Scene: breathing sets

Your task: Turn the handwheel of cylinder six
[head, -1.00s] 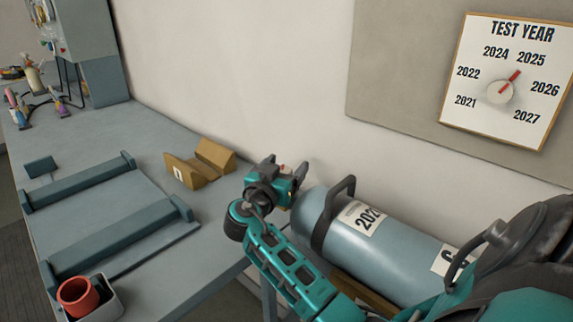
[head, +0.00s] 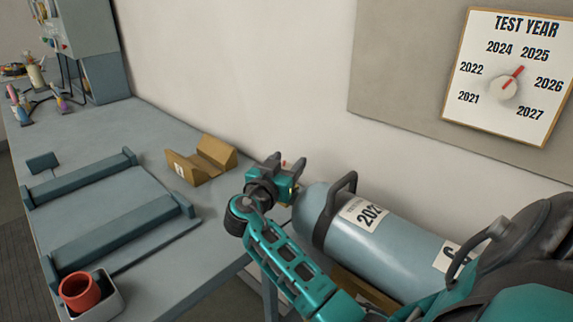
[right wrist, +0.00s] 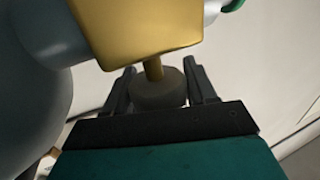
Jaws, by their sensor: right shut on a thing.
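Cylinder six (head: 385,245) is a grey-blue bottle lying on its side at the lower right of the head view. It has a dark carry handle, a label starting "202" and a partly hidden number label. Its valve end points left. My right gripper (head: 286,167) is at that end. In the right wrist view a brass valve body (right wrist: 140,35) with a short stem leads to a dark grey round handwheel (right wrist: 158,88). The handwheel sits between the fingers of my right gripper (right wrist: 160,88), which is shut on it. My left gripper is not in view.
A grey bench (head: 150,125) runs along the wall, with a wooden V-block (head: 202,160), a railed rack (head: 110,225) and a red cup (head: 79,290) in a pale holder. A test-year dial board (head: 510,75) hangs on the wall, its red pointer toward 2025.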

